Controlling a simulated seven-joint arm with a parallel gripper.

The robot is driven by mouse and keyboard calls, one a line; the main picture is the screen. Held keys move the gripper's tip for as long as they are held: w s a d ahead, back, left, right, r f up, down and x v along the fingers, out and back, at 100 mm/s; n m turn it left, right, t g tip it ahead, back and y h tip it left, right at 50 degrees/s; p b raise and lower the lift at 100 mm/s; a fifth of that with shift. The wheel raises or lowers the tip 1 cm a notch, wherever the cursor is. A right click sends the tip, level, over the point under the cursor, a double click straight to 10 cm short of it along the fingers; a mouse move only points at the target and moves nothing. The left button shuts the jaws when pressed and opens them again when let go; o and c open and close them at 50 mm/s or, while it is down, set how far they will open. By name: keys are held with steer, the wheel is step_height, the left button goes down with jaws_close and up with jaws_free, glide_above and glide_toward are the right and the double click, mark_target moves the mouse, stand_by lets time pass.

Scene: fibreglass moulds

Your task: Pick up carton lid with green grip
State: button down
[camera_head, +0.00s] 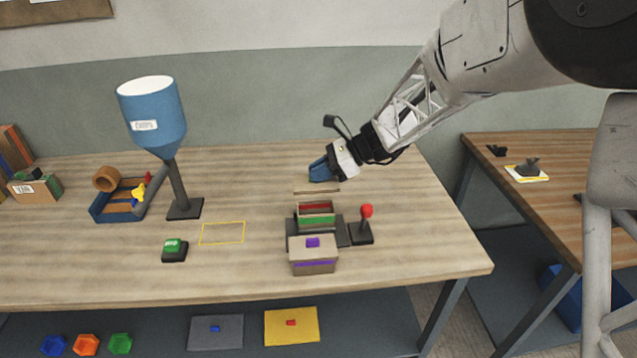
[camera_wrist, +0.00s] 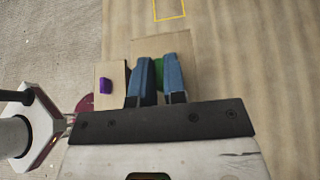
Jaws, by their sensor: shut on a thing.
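My gripper (camera_head: 318,173) points down above the table, behind the open carton in the head view. In the wrist view, its blue fingers (camera_wrist: 159,78) are shut on the green grip (camera_wrist: 159,66) of a tan carton lid (camera_wrist: 178,42). In the head view the lid (camera_head: 317,191) shows as a thin, roughly level edge under the fingertips, apart from the carton; its green grip is hidden there. The open carton (camera_head: 316,219) has a green band and something red inside.
A closed carton with a purple grip (camera_head: 312,256) stands in front of the open one. A red-knobbed lever (camera_head: 364,225) is close on the right. A yellow outline (camera_head: 222,233), a green button (camera_head: 173,250) and a blue funnel stand (camera_head: 153,120) are to the left.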

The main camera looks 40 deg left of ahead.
steer(key=shift+r, duration=0.4)
steer(key=shift+w, duration=0.15)
steer(key=w+d+f, duration=0.3)
steer(key=w, duration=0.5)
steer(key=w+d+f, duration=0.3)
steer(key=w, duration=0.5)
steer(key=shift+w+f, duration=0.15)
steer(key=shift+f, duration=0.15)
steer(key=shift+f, duration=3.15)
steer(key=shift+f, duration=0.1)
steer(key=shift+f, duration=1.75)
steer(key=shift+f, duration=0.15)
